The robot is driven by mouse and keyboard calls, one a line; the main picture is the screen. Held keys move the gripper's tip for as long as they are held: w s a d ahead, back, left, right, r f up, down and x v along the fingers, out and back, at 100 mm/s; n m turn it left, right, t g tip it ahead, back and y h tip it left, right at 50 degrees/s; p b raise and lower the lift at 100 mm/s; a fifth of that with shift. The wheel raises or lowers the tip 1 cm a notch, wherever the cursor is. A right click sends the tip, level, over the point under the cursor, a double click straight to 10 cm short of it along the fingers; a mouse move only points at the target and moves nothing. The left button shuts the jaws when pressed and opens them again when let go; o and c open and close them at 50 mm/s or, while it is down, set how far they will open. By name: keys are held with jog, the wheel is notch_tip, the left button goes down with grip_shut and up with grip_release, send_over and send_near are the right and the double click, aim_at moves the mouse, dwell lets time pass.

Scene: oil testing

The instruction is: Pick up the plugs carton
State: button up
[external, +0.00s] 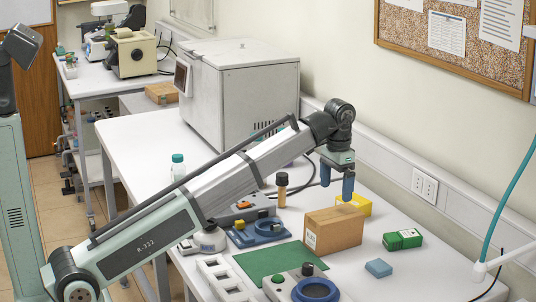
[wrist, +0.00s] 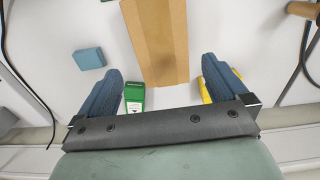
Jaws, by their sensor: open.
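Several boxes stand on the white table, and I cannot read which one is the plugs carton. A brown cardboard carton (external: 334,232) with a small white label stands right of the green mat; it also shows in the wrist view (wrist: 158,38). Near it are a yellow box (external: 354,204), a green-and-white box (external: 402,240) and a small blue block (external: 378,268). My gripper (external: 337,187) is open and empty above the table, behind and higher than the brown carton. In the wrist view its blue fingers (wrist: 163,75) are apart, with the green box (wrist: 135,97) and yellow box (wrist: 205,91) partly beside them.
A green mat (external: 275,262), a blue ring device (external: 316,292), a dark-capped brown bottle (external: 282,190) and small instruments lie left of the carton. A large grey oven (external: 250,85) stands at the back. The wall trunking (external: 440,195) runs along the table's right side.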

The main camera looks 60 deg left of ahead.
aim_at(334, 214)
notch_tip(334, 214, down, 12)
jog(key=shift+a+f, duration=0.1)
jog(key=shift+f, duration=0.05)
dwell(0.7)
jog(key=shift+c, duration=0.5)
jog(key=c, duration=0.7)
